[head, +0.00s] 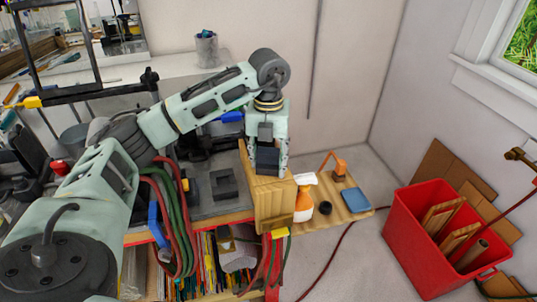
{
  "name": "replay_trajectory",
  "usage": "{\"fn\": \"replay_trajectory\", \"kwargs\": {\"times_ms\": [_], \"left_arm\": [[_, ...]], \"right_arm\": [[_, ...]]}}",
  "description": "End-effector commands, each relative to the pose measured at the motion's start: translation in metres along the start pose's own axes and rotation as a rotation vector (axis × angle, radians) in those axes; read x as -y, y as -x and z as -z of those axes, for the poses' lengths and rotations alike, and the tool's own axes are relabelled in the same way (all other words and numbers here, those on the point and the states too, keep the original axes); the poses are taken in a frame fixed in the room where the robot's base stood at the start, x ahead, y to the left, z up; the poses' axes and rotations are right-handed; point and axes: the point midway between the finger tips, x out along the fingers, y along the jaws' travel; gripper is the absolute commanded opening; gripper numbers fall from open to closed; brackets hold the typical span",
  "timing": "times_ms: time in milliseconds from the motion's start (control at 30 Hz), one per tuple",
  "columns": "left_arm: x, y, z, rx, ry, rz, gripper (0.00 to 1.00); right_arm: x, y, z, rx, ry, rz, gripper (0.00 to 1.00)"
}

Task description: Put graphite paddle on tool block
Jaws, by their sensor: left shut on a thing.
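My left gripper (268,170) points down at the wooden tool block (275,207) on the bench's right end. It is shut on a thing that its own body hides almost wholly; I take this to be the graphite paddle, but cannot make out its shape. The fingertips are close above or at the block's top; I cannot tell whether the held thing touches it. My right gripper is not in view.
A dark grey block (223,184) lies on the bench left of the tool block. A red bin (425,255) stands on the floor.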

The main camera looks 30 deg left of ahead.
Motion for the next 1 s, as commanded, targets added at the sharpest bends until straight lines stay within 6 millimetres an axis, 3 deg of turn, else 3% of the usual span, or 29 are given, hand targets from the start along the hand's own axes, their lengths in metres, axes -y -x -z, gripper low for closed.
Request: {"fn": "replay_trajectory", "kwargs": {"times_ms": [300,333,533,833,1000], "left_arm": [[0.000,-0.004,0.000,0.001,0.000,0.001,0.14],[0.000,-0.004,0.000,0.000,0.000,0.001,0.47],[0.000,-0.003,0.000,0.000,0.001,0.001,0.65],[0.000,-0.002,0.000,0.000,0.001,0.001,0.65],[0.001,0.009,-0.001,0.002,0.001,0.004,0.65]], "right_arm": [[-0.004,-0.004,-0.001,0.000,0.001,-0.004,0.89],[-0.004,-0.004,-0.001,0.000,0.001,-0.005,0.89],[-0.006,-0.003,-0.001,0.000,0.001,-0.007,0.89],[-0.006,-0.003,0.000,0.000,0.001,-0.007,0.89],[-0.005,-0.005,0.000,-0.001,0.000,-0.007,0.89]]}}
